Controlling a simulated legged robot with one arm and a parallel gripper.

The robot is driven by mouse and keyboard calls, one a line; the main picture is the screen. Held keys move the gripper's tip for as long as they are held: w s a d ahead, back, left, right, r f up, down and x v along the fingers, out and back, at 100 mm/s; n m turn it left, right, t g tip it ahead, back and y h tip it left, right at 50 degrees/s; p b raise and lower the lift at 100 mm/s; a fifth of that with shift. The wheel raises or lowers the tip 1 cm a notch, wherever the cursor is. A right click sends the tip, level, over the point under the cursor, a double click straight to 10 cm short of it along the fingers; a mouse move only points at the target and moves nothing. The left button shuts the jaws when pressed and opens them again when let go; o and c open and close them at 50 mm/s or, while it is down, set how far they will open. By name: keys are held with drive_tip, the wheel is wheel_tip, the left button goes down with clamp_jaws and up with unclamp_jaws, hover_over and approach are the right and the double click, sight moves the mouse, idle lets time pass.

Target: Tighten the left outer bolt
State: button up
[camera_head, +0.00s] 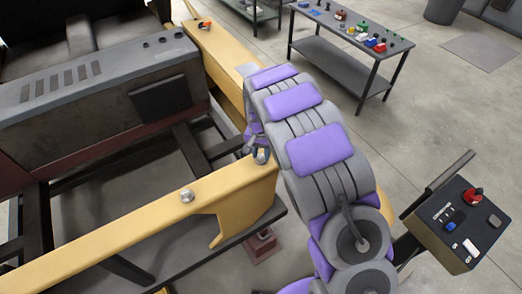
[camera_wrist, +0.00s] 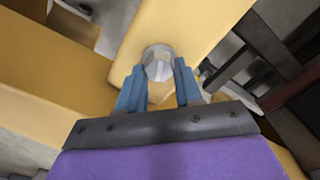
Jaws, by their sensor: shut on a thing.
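My gripper (camera_wrist: 157,78) has its two blue fingers shut on a silver bolt head (camera_wrist: 158,60), one finger on each side. The bolt stands on a yellow beam (camera_wrist: 190,30). In the head view my gripper (camera_head: 258,153) is at the right end of the near yellow beam (camera_head: 130,222), and the bolt there is mostly hidden by it. Another silver bolt (camera_head: 187,196) stands on the same beam, further left, with nothing touching it. I cannot tell from the frames how tight either bolt is.
A grey machine housing (camera_head: 95,85) stands behind the beam at left. A second yellow beam (camera_head: 222,70) runs at the back, with an orange item (camera_head: 204,25) on it. A table (camera_head: 318,22) with small coloured objects and a control panel (camera_head: 460,228) stand at right. Floor between is open.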

sight(259, 155)
drive_tip(key=m, duration=0.5)
drive_tip(key=shift+r+p, duration=0.15)
drive_tip(key=shift+p, duration=0.2)
drive_tip(key=shift+m, duration=1.1)
drive_tip(key=shift+s, duration=0.1)
drive_tip(key=o, duration=1.1)
drive_tip(key=shift+a, duration=0.15)
drive_tip(key=shift+c, duration=0.2)
drive_tip(key=shift+r, duration=0.2)
wheel_tip(259, 155, up, 17)
drive_tip(key=shift+w+a+f+p, duration=0.15)
drive_tip(key=shift+w+f+p, duration=0.05)
drive_tip(key=shift+p, duration=0.15)
